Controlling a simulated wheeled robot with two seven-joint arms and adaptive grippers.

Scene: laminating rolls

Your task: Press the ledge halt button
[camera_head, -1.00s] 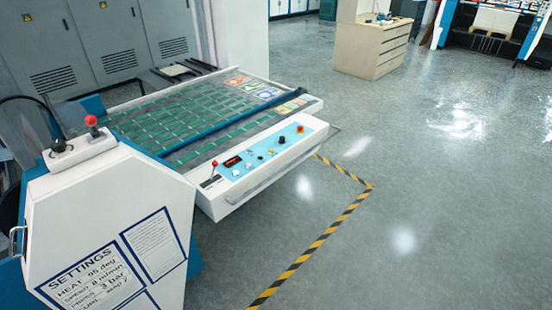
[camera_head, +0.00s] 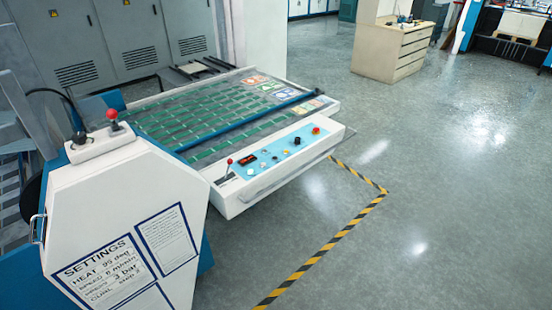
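The white laminating machine has a front ledge (camera_head: 262,190) with a light blue control panel (camera_head: 270,160). A red button (camera_head: 316,130) sits at the right end of this panel. A black knob (camera_head: 297,141) and several smaller knobs or buttons lie to its left, with a small red-lit display (camera_head: 248,158). A red-tipped lever (camera_head: 229,162) stands at the panel's left end. Another red-topped control (camera_head: 112,114) stands on top of the white side housing (camera_head: 130,190). Neither of my grippers is in view.
Yellow-black floor tape (camera_head: 335,238) marks a corner right of the machine. The grey floor beyond is open. A beige drawer cabinet (camera_head: 392,50) stands at the back. Grey cabinets (camera_head: 130,40) line the left wall. A white settings sheet (camera_head: 105,265) is on the housing.

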